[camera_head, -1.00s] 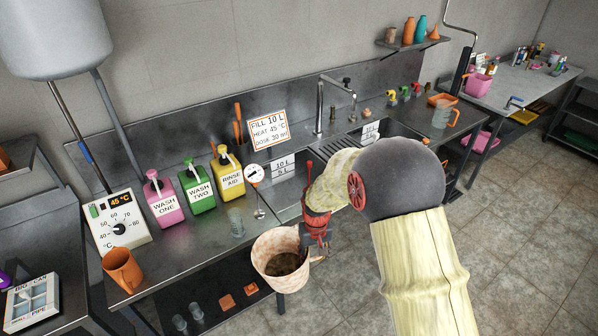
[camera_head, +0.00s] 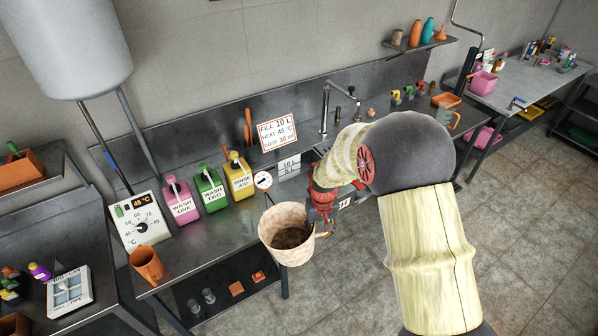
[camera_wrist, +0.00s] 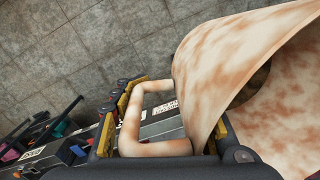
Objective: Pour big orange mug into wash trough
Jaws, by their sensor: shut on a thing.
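The big mug (camera_head: 287,222) is mottled cream and orange-brown. It is roughly upright at the counter's front edge, with dark brown showing inside; I cannot tell whether that is liquid. My gripper (camera_head: 325,213) is on its right side, shut on its handle. In the wrist view the looped handle (camera_wrist: 130,125) passes between the yellow-padded jaws, and the mug's wall (camera_wrist: 225,65) fills the right. The wash trough is mostly hidden behind my arm and the mug; its white level label reading 10 L (camera_head: 289,164) shows just behind them.
A plain orange mug (camera_head: 147,264) stands at the counter's left front. Pink (camera_head: 181,200), green (camera_head: 210,189) and yellow (camera_head: 239,178) pump bottles stand behind, near a round dial thermometer (camera_head: 263,180). A tap (camera_head: 325,110) rises at the back. Open floor lies to the right.

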